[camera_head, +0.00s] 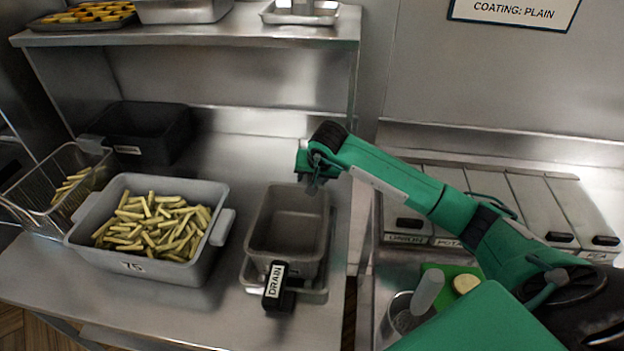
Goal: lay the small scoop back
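No small scoop can be made out clearly. A grey rounded handle (428,291) stands tilted out of a round metal container (397,325) at the bottom right; I cannot tell what it belongs to. My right gripper (314,180) hangs at the end of the green arm, above the back right of the empty grey drain pan (287,226). Its fingers are small and dark, so whether they are open or shut does not show, and no held object is visible. My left gripper is out of view.
A grey tub of fries (78,228), a wire basket (28,193) and a black bin (152,130) stand left. A DRAIN-labelled handle (276,286) projects forward from the pan. A shelf (215,33) overhangs the back. Lidded compartments (520,205) lie right, behind my arm.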

